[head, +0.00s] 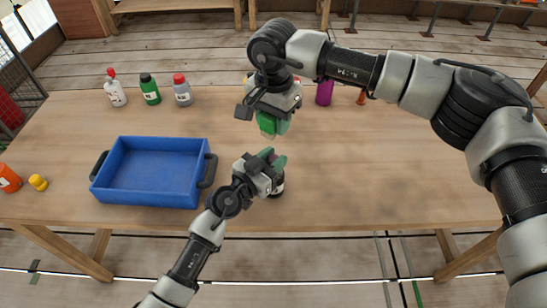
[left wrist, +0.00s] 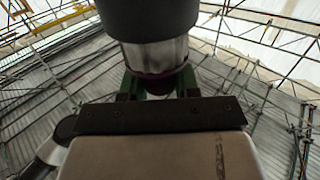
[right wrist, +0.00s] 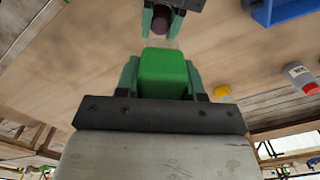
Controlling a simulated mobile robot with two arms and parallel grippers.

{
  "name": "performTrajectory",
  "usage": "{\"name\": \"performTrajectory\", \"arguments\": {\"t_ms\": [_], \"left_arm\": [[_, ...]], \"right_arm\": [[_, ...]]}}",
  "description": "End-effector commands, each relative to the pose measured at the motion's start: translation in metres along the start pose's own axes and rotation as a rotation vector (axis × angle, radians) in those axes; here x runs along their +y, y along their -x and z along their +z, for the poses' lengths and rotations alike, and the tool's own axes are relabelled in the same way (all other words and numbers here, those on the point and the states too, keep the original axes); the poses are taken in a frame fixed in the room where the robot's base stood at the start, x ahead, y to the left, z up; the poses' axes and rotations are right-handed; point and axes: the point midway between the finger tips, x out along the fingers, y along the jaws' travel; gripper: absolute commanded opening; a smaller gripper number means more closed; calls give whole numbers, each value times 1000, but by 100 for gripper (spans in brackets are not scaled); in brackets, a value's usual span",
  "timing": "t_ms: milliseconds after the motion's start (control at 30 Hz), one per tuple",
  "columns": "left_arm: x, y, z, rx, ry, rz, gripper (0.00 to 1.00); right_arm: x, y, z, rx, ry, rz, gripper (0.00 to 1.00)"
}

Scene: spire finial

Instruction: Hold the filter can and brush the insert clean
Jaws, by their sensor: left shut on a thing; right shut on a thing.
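The dark filter can (head: 279,188) is at the front of the table, partly hidden by my left gripper (head: 273,160). That gripper is shut on it. In the left wrist view the can (left wrist: 157,50) has a black body, a silver band and a dark reddish end between the fingers (left wrist: 158,84). My right gripper (head: 270,127) is shut on a green block-shaped brush (head: 268,123), above and behind the can. The green brush (right wrist: 163,74) fills the right wrist view's fingers, apart from the can's dark round end (right wrist: 160,20). I cannot make out the insert separately, nor any bristles.
A blue tray (head: 150,204) with dark handles stands left of my left gripper. White (head: 115,90), green (head: 149,90) and grey (head: 182,91) bottles stand behind it. Orange and yellow items are at far left, a purple container (head: 324,93) behind.

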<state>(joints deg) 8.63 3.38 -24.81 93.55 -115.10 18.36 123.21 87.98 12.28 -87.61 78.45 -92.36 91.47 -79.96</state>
Motion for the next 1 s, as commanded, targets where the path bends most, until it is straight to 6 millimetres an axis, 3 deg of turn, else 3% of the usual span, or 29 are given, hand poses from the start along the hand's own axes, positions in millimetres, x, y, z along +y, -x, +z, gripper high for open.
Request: {"name": "performTrajectory", "arguments": {"t_ms": [433,467,633,1000], "left_arm": [[0,0,0,-1,0,0,5],[0,0,0,-1,0,0,35],[0,0,0,-1,0,0,61],[0,6,1,-1,1,0,61]], "right_arm": [[0,0,0,0,0,0,19],[0,0,0,0,0,0,19],[0,0,0,0,0,0,19],[0,0,0,0,0,0,19]]}}
